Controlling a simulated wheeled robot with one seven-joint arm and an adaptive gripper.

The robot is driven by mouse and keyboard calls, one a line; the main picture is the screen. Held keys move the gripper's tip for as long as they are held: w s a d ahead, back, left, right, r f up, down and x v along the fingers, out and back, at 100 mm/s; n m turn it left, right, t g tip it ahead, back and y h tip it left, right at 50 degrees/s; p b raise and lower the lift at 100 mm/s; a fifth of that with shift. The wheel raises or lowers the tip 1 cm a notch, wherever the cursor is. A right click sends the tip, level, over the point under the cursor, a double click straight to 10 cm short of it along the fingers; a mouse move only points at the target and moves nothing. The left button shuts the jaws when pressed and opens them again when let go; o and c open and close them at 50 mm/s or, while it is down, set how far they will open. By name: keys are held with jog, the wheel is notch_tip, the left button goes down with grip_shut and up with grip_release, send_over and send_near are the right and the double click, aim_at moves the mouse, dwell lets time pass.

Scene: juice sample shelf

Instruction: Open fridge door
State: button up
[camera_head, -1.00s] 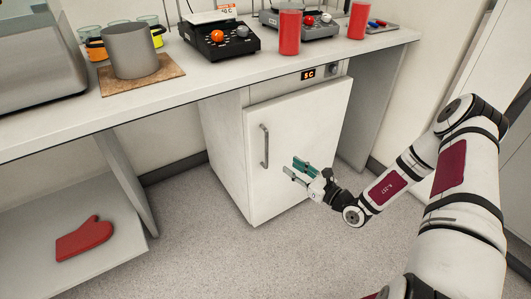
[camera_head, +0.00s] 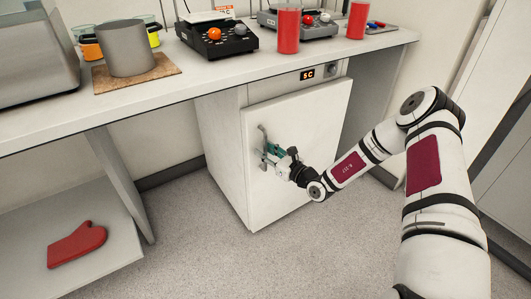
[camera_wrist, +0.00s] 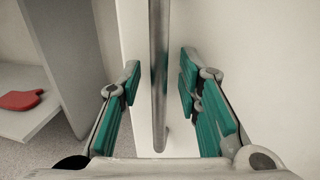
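The white fridge door (camera_head: 300,150) is shut, under the counter. Its vertical metal handle (camera_head: 262,133) is near the door's left edge, partly hidden by my gripper (camera_head: 268,155) in the head view. In the wrist view the handle (camera_wrist: 159,75) runs vertically between the two green-padded fingers of my gripper (camera_wrist: 160,88). The fingers are open, with a gap on each side of the handle, and do not appear to touch it.
A counter (camera_head: 215,75) above the fridge holds a grey pot (camera_head: 125,48) on a board and red cylinders (camera_head: 289,30). A red mitt (camera_head: 77,245) lies on a low shelf at left. The floor in front of the fridge is clear.

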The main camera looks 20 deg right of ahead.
grip_shut()
